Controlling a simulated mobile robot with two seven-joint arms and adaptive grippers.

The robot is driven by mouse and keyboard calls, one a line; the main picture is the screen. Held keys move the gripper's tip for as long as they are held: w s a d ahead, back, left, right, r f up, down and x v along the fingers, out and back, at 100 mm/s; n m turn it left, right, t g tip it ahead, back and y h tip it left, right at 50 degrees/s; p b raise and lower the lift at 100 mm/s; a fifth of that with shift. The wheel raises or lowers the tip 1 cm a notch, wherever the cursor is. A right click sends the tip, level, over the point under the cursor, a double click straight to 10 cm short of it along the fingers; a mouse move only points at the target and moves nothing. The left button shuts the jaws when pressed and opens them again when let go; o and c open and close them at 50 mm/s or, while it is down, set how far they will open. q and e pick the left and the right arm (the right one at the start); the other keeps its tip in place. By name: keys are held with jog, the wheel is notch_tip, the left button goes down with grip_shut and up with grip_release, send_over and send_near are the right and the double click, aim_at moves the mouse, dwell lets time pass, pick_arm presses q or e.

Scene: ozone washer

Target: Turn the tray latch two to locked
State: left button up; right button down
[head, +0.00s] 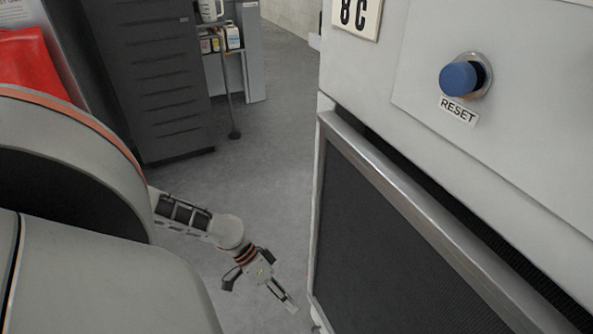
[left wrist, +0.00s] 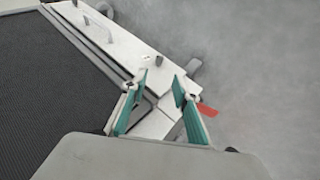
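My left gripper (head: 284,294) is low beside the washer's left edge, over the floor. In the left wrist view its two teal-padded fingers (left wrist: 160,84) are apart, with nothing held between them. Beyond the fingers is a pale panel (left wrist: 125,50) along the washer's side, with small fittings on it. A small dark knob (left wrist: 158,59), a grey lever-like piece (left wrist: 193,67) and a red piece (left wrist: 207,110) show near the fingertips. I cannot tell which fitting is tray latch two, or its position. My right gripper is not in view.
The washer front has a dark mesh panel (head: 385,240) in a metal frame, with a blue reset button (head: 459,78) above. A dark drawer cabinet (head: 153,75) stands at the back left. Grey floor (head: 265,165) between them is clear.

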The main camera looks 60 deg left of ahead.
pick_arm(q)
jog(key=shift+s+a+r, duration=0.2)
jog(key=shift+a+r, duration=0.1)
jog(key=shift+r, duration=0.2)
jog(key=n+t+y+p, duration=0.2)
jog(key=n+t+y, duration=0.1)
jog(key=t, duration=0.6)
send_near(312, 329)
jog(key=shift+b+x, duration=1)
jog(key=shift+x, duration=3.1)
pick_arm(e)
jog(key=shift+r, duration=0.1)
pick_arm(q)
jog(key=shift+f, duration=0.15)
grip_shut()
